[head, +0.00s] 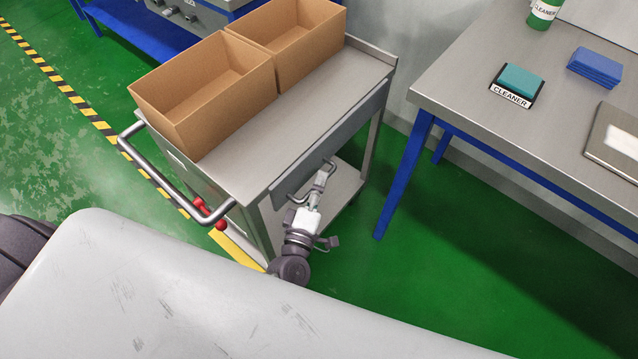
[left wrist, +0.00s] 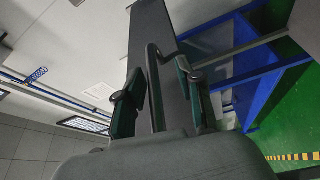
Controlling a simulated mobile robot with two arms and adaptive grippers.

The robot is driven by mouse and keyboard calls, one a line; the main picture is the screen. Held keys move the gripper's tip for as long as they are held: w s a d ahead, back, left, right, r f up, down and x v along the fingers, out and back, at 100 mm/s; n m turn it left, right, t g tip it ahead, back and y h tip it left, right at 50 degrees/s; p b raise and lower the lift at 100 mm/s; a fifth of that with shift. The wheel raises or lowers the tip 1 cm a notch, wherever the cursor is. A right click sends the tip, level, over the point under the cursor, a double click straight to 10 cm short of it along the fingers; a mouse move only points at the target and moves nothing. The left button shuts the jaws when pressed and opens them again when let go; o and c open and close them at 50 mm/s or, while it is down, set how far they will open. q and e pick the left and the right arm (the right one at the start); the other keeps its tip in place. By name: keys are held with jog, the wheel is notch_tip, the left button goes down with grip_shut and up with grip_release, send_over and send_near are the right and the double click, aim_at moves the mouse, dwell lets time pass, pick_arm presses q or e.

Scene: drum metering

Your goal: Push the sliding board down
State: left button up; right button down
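The sliding board (head: 345,130) is a long grey panel on the near side of the metal cart (head: 345,75). It also shows as a dark grey strip in the left wrist view (left wrist: 148,22). A bent metal rod handle (head: 325,173) is at its lower edge. My left gripper (head: 314,196) is at this handle, below the board's edge. In the left wrist view its two dark green fingers stand apart, with the bent rod (left wrist: 154,85) between them. Whether a finger touches the rod, I cannot tell. My right gripper is out of view.
Two open cardboard boxes (head: 205,85) stand on the cart top. The cart has a push handle (head: 165,178) with red parts at the left. A blue-legged table (head: 470,85) with cleaning items stands at the right. Green floor between cart and table is free.

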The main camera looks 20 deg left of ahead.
pick_arm(q)
jog(key=shift+s, duration=0.1)
jog(key=s, duration=1.1)
jog(key=shift+s+d+f, duration=0.25)
jog(key=shift+s+f, duration=0.15)
jog(key=shift+f, duration=0.05)
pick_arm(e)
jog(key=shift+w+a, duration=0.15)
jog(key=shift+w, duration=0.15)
